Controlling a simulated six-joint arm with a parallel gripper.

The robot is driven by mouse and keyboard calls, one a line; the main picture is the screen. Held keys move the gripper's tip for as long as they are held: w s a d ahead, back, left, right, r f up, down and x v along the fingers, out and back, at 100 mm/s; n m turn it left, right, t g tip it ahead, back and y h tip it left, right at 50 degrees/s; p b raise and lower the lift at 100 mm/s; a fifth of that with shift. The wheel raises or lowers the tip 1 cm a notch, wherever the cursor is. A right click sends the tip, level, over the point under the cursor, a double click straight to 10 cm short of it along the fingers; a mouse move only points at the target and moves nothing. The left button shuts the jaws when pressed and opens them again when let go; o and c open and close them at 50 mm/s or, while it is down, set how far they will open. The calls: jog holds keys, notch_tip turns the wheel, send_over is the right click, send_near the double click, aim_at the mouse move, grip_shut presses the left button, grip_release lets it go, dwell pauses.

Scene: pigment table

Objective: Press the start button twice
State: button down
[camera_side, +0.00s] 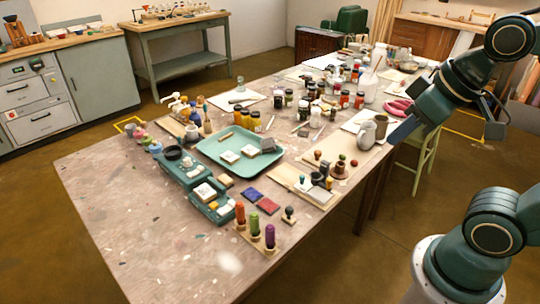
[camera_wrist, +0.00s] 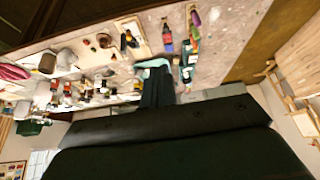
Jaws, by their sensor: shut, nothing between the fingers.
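Two teal machines stand near the table's front left part in the side view. One (camera_side: 192,172) has a round black top, and the other (camera_side: 222,212) has a pale square plate and small pale parts on its front. I cannot tell which small part is the start button. My gripper (camera_side: 400,133) is at the table's right edge, raised and well apart from both machines. In the wrist view my gripper (camera_wrist: 157,75) shows as dark fingers held together, with nothing between them.
A teal tray (camera_side: 268,172) with pale blocks lies mid-table. Red, green and purple stampers (camera_side: 254,224) stand right of the front machine, beside blue and red pads (camera_side: 269,206). Jars and bottles (camera_side: 325,95) crowd the far half. The table's front left (camera_side: 130,220) is clear.

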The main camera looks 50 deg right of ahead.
jog(key=w+a+n, duration=0.2)
jog(key=w+n, duration=0.1)
jog(key=w, duration=0.8)
jog(key=n+t+y, duration=0.2)
jog(key=n+t, duration=0.1)
jog(key=n, duration=0.5)
send_over(214, 205)
notch_tip(214, 205, down, 21)
jog(key=shift+s+d+f, duration=0.2)
jog(key=shift+s, duration=0.2)
jog(key=shift+f, duration=0.1)
jog(key=shift+f, duration=4.25)
